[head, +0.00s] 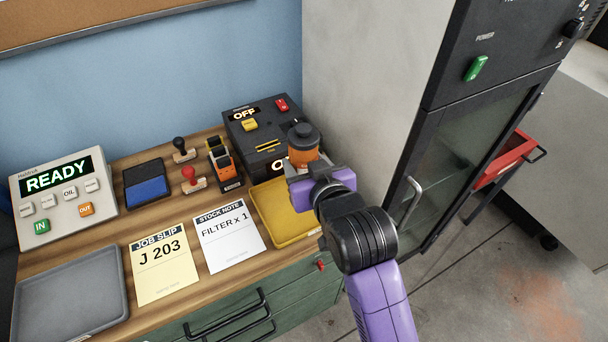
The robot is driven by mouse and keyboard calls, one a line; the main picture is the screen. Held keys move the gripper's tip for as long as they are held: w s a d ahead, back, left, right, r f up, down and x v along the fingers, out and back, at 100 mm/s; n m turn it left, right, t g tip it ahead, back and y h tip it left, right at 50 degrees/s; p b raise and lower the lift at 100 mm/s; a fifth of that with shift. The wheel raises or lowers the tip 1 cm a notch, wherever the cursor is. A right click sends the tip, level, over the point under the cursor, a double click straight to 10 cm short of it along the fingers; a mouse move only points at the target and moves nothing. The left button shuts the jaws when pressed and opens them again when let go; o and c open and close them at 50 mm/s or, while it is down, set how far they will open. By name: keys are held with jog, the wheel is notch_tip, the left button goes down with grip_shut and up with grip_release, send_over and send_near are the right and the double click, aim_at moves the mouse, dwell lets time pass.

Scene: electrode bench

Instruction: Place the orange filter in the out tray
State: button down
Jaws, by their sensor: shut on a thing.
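The orange filter (302,157), a short cylinder with a dark grey cap, is at the back right of the bench. My gripper (303,169) is shut on it and partly hides its lower part. The filter appears to be above the back of the yellow tray (273,205), in front of the black box; its exact height is unclear. A grey tray (72,295) lies empty at the front left. I see no out label on either tray.
The black box (262,130) reads OFF. A READY panel (62,195), stamps (190,175), an orange-black holder (223,165) and two paper slips (160,268) occupy the bench. A tall cabinet (375,90) stands close on the right.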

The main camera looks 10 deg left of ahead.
jog(key=shift+f, duration=2.05)
jog(key=shift+f, duration=0.2)
jog(key=c, duration=0.6)
grip_release()
jog(key=shift+r, duration=0.25)
jog(key=shift+s+d, duration=0.15)
jog(key=shift+s, duration=0.25)
jog(key=v, duration=1.1)
jog(key=shift+r+b, duration=0.2)
jog(key=shift+b, duration=0.2)
